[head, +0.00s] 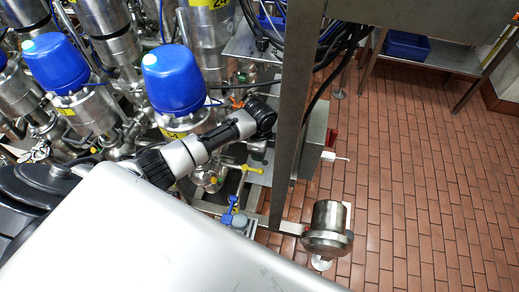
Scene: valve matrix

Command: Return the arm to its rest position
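My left arm (185,155) reaches in from the left, over the valve matrix, with grey links and black joints. Its far end bends at a black joint beside a blue-capped valve (173,80). My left gripper (239,101) is small and partly hidden there, close to the pipework. I cannot tell whether its fingers are open or shut, or whether they touch anything. My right gripper is not in view.
Steel valves with blue caps (55,64) crowd the left. A steel post (291,120) stands just right of the arm's end, with dark cables (338,65) behind. A steel cylinder (328,228) stands low at centre right. Brick-tiled floor (425,170) is clear at right.

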